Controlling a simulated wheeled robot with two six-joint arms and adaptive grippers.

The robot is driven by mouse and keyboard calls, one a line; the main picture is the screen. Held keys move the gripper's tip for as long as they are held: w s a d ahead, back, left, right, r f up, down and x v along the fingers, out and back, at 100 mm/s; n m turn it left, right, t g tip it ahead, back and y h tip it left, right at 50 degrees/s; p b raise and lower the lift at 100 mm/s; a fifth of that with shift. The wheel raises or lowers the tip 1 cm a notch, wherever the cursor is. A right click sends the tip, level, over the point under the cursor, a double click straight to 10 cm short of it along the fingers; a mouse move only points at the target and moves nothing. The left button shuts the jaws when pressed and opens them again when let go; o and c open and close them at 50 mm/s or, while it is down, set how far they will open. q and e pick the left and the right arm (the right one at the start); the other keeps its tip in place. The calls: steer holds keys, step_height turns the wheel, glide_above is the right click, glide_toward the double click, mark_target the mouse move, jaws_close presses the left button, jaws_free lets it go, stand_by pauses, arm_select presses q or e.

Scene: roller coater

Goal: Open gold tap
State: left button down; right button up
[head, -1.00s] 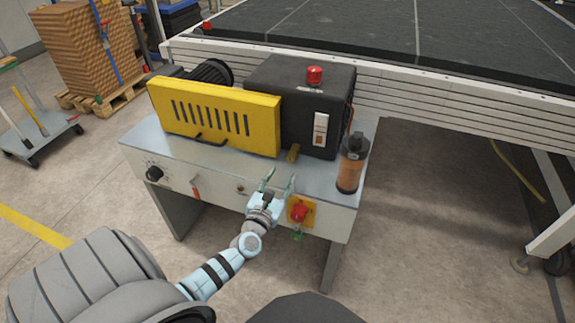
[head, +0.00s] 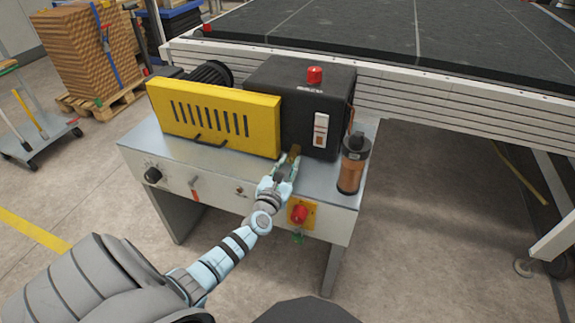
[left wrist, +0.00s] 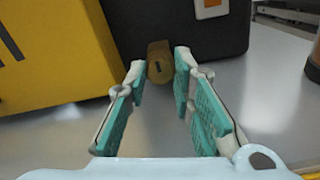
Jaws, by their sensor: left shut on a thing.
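The gold tap (head: 294,151) is a small brass-coloured fitting at the foot of the black box, beside the yellow guard. In the left wrist view the tap (left wrist: 159,62) shows its round end with a dark slot facing me. My left gripper (head: 287,164) reaches over the front edge of the metal cabinet. Its fingertips, with teal pads, are on either side of the tap in the left wrist view (left wrist: 160,72), shut on it. The gripper partly hides the tap in the head view. My right gripper is not in view.
The yellow guard (head: 214,115) stands close left of the tap, the black box (head: 296,100) behind it. A dark-capped amber canister (head: 351,170) stands to the right on the metal cabinet top (head: 322,178). A red knob (head: 299,214) is on the cabinet front below.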

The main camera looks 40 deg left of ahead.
arm_select(q)
steer(key=shift+n, duration=0.5)
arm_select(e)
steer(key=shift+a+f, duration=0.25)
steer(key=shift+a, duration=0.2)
arm_select(q)
steer(key=n+b, duration=0.2)
steer(key=n, duration=0.1)
steer(key=shift+f+n, duration=0.15)
steer(key=shift+n, duration=0.25)
steer(key=n+b, duration=0.1)
steer(key=n, duration=0.2)
steer(key=shift+n, duration=0.3)
steer(key=n+b, duration=0.1)
steer(key=n, duration=0.3)
steer(key=shift+b, duration=0.4)
steer(key=n, duration=0.2)
steer(key=shift+n+b, duration=0.3)
steer(key=shift+b, duration=0.1)
steer(key=shift+n, duration=0.7)
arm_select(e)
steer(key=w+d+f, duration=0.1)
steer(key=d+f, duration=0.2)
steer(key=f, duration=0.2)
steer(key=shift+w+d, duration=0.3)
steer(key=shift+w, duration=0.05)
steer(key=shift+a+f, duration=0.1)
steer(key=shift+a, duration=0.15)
